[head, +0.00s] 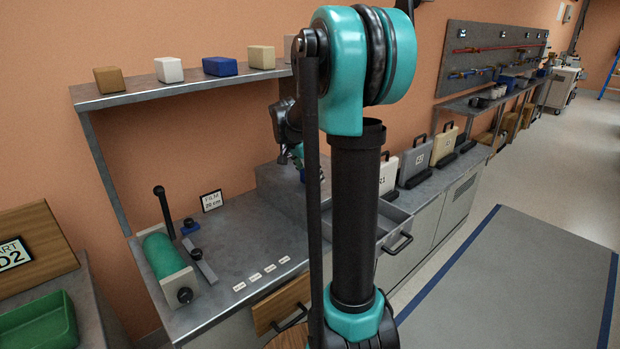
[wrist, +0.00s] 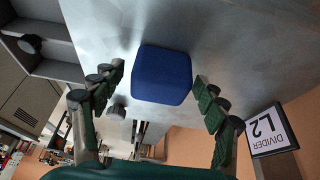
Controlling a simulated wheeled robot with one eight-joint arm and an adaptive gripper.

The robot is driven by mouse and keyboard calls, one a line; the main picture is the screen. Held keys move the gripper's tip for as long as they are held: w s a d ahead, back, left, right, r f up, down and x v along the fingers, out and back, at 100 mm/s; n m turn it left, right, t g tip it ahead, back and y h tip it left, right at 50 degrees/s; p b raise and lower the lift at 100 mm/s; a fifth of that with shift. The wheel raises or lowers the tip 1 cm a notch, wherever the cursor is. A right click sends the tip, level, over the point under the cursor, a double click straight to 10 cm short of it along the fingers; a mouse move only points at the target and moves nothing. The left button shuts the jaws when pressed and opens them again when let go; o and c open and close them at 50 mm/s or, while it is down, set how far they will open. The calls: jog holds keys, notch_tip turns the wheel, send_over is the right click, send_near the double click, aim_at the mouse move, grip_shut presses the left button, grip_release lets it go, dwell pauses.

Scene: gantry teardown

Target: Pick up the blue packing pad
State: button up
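A blue packing pad (wrist: 161,75), a block with rounded edges, shows in the wrist view against a grey metal surface. My gripper (wrist: 160,84) has its fingers apart on both sides of the pad. A gap shows on the left; the right fingertip looks very close to the pad, and I cannot tell if it touches. In the head view my gripper (head: 299,158) is over the raised grey metal block on the bench, partly hidden by my arm. A small bit of blue (head: 303,175) shows below it.
Another blue block (head: 220,66) stands on the wall shelf (head: 140,96) among several pale and brown blocks. A sign reading DIVIDER L2 (wrist: 271,130) is close to my right finger.

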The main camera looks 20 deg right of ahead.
jog(key=c, duration=0.9)
jog(key=shift+c, duration=0.3)
jog(key=shift+r, duration=0.15)
